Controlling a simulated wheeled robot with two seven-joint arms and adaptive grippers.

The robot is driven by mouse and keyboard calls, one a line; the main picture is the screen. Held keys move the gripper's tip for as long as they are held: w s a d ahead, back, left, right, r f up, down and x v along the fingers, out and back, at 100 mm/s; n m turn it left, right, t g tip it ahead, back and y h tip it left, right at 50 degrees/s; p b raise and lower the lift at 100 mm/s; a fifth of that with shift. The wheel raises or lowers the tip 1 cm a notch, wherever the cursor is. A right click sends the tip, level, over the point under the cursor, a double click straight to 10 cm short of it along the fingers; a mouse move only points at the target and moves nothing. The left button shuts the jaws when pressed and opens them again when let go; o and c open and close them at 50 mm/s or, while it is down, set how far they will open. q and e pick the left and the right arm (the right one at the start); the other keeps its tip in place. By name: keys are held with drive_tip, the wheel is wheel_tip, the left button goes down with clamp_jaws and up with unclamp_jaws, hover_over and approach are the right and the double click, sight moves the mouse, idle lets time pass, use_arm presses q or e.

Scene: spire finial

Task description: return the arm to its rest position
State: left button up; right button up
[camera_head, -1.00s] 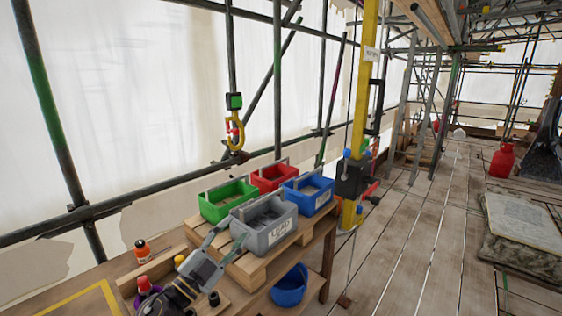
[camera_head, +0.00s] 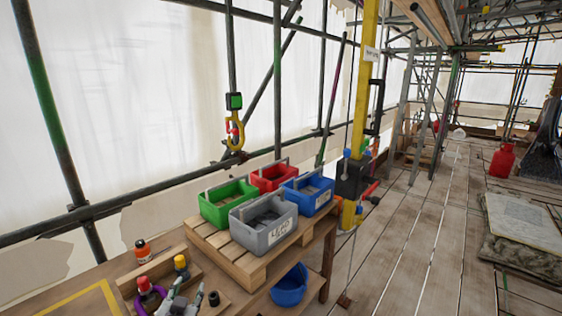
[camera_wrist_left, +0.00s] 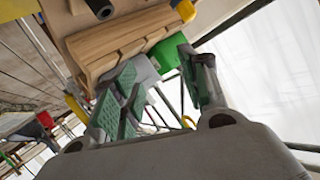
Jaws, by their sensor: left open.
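My left gripper (camera_head: 178,300) is at the bottom edge of the head view, over the near part of the wooden bench and beside the bottles. Most of its arm is below the picture. In the left wrist view its two green-padded fingers (camera_wrist_left: 160,85) stand apart with nothing between them. The grey crate (camera_head: 264,226) marked LEAD stands on the wooden pallet (camera_head: 237,263), away from the gripper. My right gripper is in neither view.
Green (camera_head: 228,203), red (camera_head: 272,177) and blue (camera_head: 308,194) crates share the pallet. A blue bucket (camera_head: 289,287) is below it. Near the gripper are an orange bottle (camera_head: 142,252), a red-topped item (camera_head: 146,286) and a yellow-topped one (camera_head: 181,266). A hook hangs (camera_head: 235,132) above.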

use_arm(q)
drive_tip(key=s+d+f+g+h, duration=0.1)
drive_tip(key=s+d+f+g, duration=0.1)
drive_tip(key=s+f+g, duration=0.6)
drive_tip(key=s+d+f+g+h, duration=0.1)
drive_tip(key=s+f+g, duration=0.2)
drive_tip(key=s+f, duration=0.65)
drive_tip(key=s+a+f, duration=0.1)
drive_tip(key=s+f, duration=0.2)
drive_tip(key=f, duration=1.2)
drive_tip(key=s+f, duration=0.2)
drive_tip(key=f, duration=1.3)
drive_tip(key=s+a+f, duration=0.3)
drive_tip(key=s+f, duration=0.6)
drive_tip(key=s, duration=0.1)
drive_tip(key=s+a+f+g, duration=0.1)
drive_tip(key=s+a+f, duration=0.2)
drive_tip(key=s+f, duration=0.7)
drive_tip(key=shift+s+a+f+g, duration=0.15)
drive_tip(key=shift+s+a+g, duration=0.15)
drive_tip(key=shift+s, duration=0.25)
